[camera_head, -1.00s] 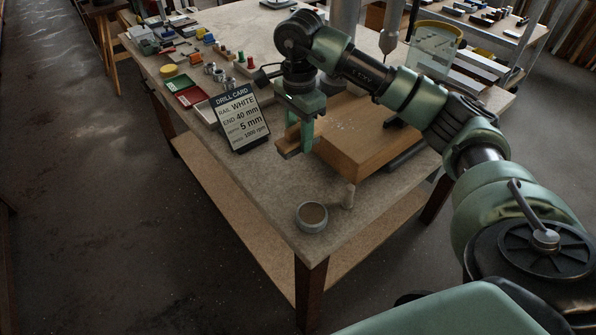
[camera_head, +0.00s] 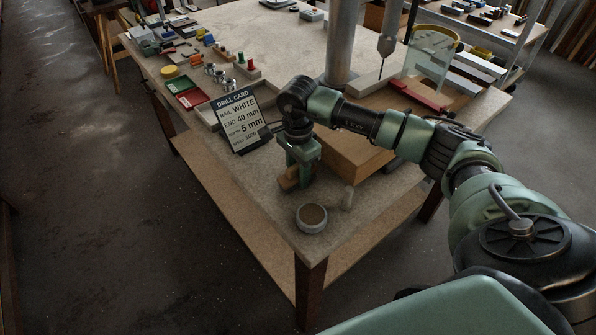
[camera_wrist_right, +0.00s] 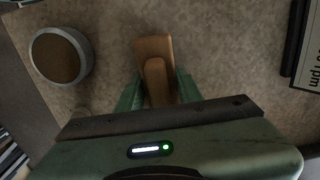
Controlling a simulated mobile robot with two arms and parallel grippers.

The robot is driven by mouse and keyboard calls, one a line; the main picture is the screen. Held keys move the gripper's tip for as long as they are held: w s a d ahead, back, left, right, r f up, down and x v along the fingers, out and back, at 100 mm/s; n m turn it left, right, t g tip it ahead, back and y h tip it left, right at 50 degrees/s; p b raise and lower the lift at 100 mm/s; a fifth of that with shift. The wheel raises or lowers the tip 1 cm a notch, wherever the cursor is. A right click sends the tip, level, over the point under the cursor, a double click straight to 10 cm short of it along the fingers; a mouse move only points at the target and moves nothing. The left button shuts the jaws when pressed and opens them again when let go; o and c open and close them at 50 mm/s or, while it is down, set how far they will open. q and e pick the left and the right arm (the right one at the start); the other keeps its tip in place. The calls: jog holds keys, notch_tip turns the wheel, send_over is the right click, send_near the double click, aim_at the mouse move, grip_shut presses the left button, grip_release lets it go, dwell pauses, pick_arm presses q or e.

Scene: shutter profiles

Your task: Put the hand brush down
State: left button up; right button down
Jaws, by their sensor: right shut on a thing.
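My right gripper (camera_head: 297,180) is shut on the wooden hand brush (camera_head: 286,184), over the front part of the bench between the drill card and the round bowl. In the right wrist view, the brush (camera_wrist_right: 153,48) sticks out between the two green fingers (camera_wrist_right: 155,90). The brush is low over the bench top (camera_head: 262,188); I cannot tell whether it touches it. The fingers and wrist hide part of the brush. My left gripper is not in view.
The round bowl (camera_head: 311,217) stands at the bench's front corner, beside a small pale peg (camera_head: 347,197). The drill card (camera_head: 240,120) leans behind the gripper. Bare bench lies around the brush.

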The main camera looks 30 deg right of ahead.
aim_at(298, 165)
jog(key=c, duration=0.9)
grip_release()
jog(key=shift+f, duration=0.1)
notch_tip(298, 165, up, 11)
jog(key=b, duration=0.2)
jog(key=shift+r+b, duration=0.2)
jog(key=shift+b, duration=0.2)
jog(key=shift+r, duration=0.5)
